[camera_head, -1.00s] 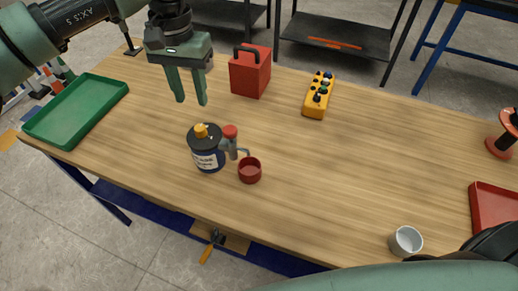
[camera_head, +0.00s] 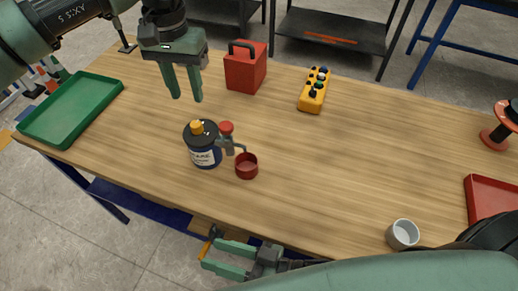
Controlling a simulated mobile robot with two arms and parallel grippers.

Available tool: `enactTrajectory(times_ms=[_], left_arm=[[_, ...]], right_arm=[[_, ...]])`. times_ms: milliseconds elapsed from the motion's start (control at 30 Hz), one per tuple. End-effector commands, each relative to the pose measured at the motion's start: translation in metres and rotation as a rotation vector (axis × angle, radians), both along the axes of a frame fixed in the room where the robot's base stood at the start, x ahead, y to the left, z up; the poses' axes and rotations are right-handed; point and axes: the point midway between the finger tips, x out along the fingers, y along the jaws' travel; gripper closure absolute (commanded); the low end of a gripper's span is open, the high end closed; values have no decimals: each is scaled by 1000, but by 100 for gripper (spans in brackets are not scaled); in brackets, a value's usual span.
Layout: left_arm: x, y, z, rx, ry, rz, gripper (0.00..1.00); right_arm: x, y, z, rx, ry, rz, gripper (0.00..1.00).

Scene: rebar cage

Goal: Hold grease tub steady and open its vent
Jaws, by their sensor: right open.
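The grease tub (camera_head: 203,145) stands upright on the wooden table, dark with a white label. It has a yellow cap (camera_head: 197,127) on top and a tap with a red knob (camera_head: 226,128) on its right side. A small dark red cup (camera_head: 246,165) stands under the spout. My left gripper (camera_head: 185,98) is open and empty, above the table behind the tub, fingers pointing down. My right gripper (camera_head: 204,258) is open and empty at the table's front edge, in front of the tub, fingers pointing left. Neither gripper touches the tub.
A green tray (camera_head: 70,109) lies at the left. A red box with a handle (camera_head: 245,68) and a yellow control box (camera_head: 314,91) stand behind. A white cup (camera_head: 402,234) and a red tray (camera_head: 492,197) are at the right. The table's middle right is clear.

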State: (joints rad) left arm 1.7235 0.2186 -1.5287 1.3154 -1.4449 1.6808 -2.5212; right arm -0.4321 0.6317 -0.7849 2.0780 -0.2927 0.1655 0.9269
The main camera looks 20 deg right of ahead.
Motion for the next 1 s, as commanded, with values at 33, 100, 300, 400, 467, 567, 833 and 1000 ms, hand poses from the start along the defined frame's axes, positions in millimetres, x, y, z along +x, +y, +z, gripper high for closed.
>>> enactTrajectory(times_ms=[33, 100, 300, 400, 467, 567, 833, 1000], left_arm=[[0, 0, 0, 0, 0, 0, 64], [0, 0, 0, 0, 0, 0, 64], [0, 0, 0, 0, 0, 0, 64], [0, 0, 0, 0, 0, 0, 64], [0, 0, 0, 0, 0, 0, 64], [0, 0, 0, 0, 0, 0, 64], [0, 0, 0, 0, 0, 0, 64], [0, 0, 0, 0, 0, 0, 64]], right_arm=[[14, -1, 27, 39, -95, -2, 54], [27, -5, 61, 80, -222, -4, 54], [48, -22, 141, 158, -556, -8, 54], [55, -35, 175, 168, -729, -5, 54], [64, -47, 191, 141, -845, 5, 54], [96, -69, 184, 13, -919, 29, 54], [167, -119, 124, -214, -705, -10, 54], [182, -136, 92, -249, -545, -45, 54]])
